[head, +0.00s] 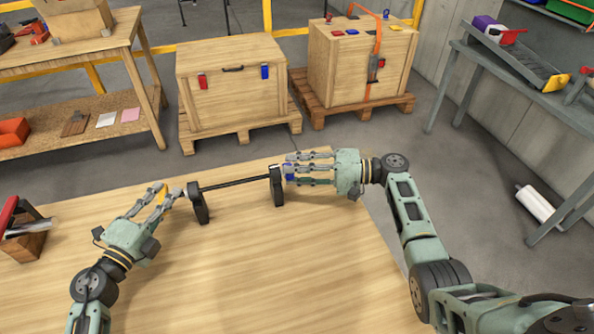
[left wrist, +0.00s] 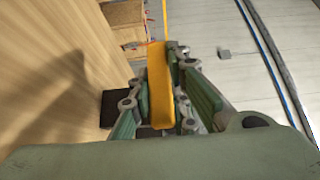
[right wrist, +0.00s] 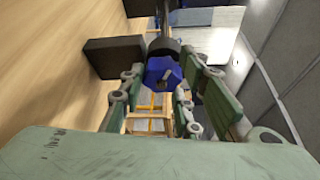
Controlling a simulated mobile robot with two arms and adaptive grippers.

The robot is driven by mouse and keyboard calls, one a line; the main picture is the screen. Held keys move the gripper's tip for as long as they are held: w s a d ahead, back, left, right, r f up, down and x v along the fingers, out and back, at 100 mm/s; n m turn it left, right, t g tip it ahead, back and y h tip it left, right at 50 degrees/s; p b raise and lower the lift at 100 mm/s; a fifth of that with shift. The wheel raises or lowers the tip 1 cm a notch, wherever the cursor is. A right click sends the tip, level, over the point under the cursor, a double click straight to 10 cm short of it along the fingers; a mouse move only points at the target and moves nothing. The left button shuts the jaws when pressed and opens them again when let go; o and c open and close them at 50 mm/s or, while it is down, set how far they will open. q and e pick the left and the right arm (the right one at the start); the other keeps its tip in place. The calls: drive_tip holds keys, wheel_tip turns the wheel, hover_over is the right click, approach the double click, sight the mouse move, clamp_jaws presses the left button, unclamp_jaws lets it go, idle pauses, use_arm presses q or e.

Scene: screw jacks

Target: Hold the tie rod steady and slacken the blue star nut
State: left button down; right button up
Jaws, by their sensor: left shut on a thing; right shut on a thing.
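The dark tie rod (head: 235,184) runs level between two dark uprights, the left one (head: 198,203) and the right one (head: 278,187), near the table's far edge. A yellow-orange bar-shaped piece (left wrist: 159,85) is at the rod's left end. My left gripper (head: 168,195) is shut on this piece, its fingers along both sides. The blue star nut (right wrist: 162,72) is at the right end, just outside the right upright. My right gripper (head: 292,170) is shut on the nut from the right. Its fingers partly hide the nut in the head view.
The wooden table (head: 230,270) is bare in front of the rod. A wooden block with a red-handled tool (head: 22,232) stands at its left edge. Two wooden crates on pallets, one at the left (head: 232,85) and one at the right (head: 360,60), stand on the floor beyond.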

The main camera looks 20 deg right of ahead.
drive_tip(key=n, duration=0.2)
drive_tip(key=n+t+y, duration=0.1)
drive_tip(key=shift+w+d+f+n, duration=0.1)
drive_tip(key=shift+f+n, duration=0.3)
drive_tip(key=shift+w+n+y, duration=0.1)
drive_tip(key=shift+n+y, duration=0.7)
drive_tip(key=shift+n, duration=0.9)
drive_tip(key=o, duration=1)
drive_tip(key=shift+o, duration=0.3)
drive_tip(key=shift+r, duration=0.1)
drive_tip(key=shift+g, duration=0.3)
